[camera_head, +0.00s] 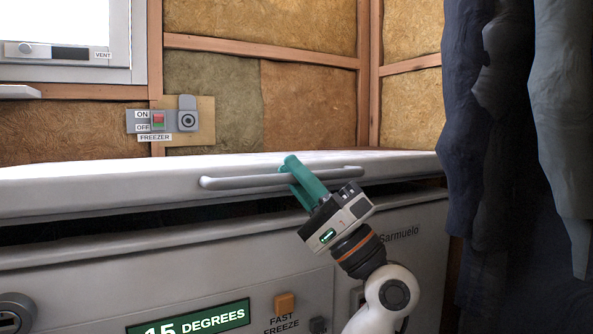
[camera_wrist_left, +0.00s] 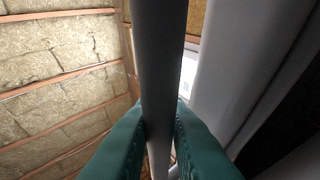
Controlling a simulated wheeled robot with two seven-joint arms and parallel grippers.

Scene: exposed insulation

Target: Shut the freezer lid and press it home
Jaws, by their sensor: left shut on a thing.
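The white freezer lid (camera_head: 90,190) spans the head view, slightly raised. A dark gap shows between it and the freezer body (camera_head: 70,265), widest at the left. A long grey handle bar (camera_head: 240,182) runs along the lid's front. My left gripper (camera_head: 300,178), with teal fingers, is shut on the bar toward its right half. In the left wrist view the bar (camera_wrist_left: 163,70) passes between the fingers (camera_wrist_left: 160,140), and the lid (camera_wrist_left: 235,60) shows beside it. My right gripper is not in view.
A freezer on/off switch (camera_head: 158,121) is on the insulated wall behind. Dark hanging cloths (camera_head: 480,130) are close at the right. The freezer front carries a green display (camera_head: 190,320) and an orange fast freeze button (camera_head: 285,303). The lid top looks clear.

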